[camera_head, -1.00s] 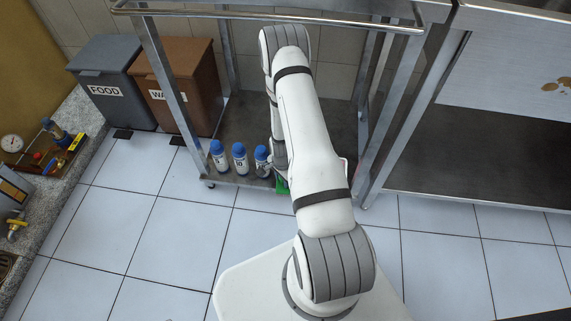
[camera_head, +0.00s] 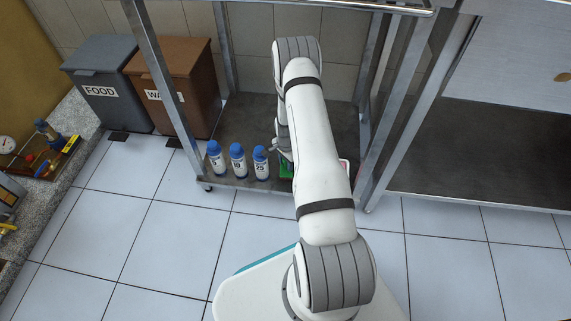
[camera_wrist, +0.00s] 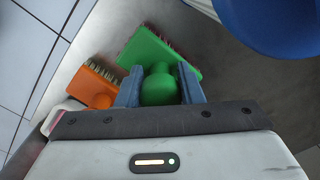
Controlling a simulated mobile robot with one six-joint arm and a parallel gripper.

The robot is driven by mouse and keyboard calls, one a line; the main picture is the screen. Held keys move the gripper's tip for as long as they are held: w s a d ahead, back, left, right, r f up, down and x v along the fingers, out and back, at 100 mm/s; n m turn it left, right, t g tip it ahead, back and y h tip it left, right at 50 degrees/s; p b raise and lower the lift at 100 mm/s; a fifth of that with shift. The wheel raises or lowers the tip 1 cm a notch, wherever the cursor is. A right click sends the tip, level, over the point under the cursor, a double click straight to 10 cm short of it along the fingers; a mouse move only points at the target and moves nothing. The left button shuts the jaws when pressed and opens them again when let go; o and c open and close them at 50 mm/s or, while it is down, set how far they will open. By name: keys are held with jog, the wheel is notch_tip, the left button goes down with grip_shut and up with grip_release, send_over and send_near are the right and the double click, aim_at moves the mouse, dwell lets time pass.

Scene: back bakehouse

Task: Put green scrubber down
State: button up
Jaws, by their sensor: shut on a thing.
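The green scrubber (camera_wrist: 145,45) is a flat green block with a round knob and dark reddish bristles along its edge. In the wrist view, my gripper (camera_wrist: 160,80) is shut on its knob, with one blue-grey finger on each side. The scrubber is over the grey metal bottom shelf; I cannot tell whether it touches it. In the head view, only a small green part of the scrubber (camera_head: 286,169) shows, beside my arm and right of the bottles. My arm hides most of the gripper there.
An orange brush (camera_wrist: 96,86) lies left of the scrubber. Several blue-capped bottles (camera_head: 237,160) stand in a row on the shelf (camera_head: 225,180); a large blue round shape (camera_wrist: 275,20) is close at the wrist view's upper right. Metal posts (camera_head: 375,150) frame the shelf.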

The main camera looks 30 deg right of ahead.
jog(key=shift+f, duration=0.25)
jog(key=o, duration=0.9)
jog(key=shift+r, duration=0.1)
notch_tip(320, 180, up, 8)
jog(key=p, duration=0.4)
jog(key=shift+d, duration=0.1)
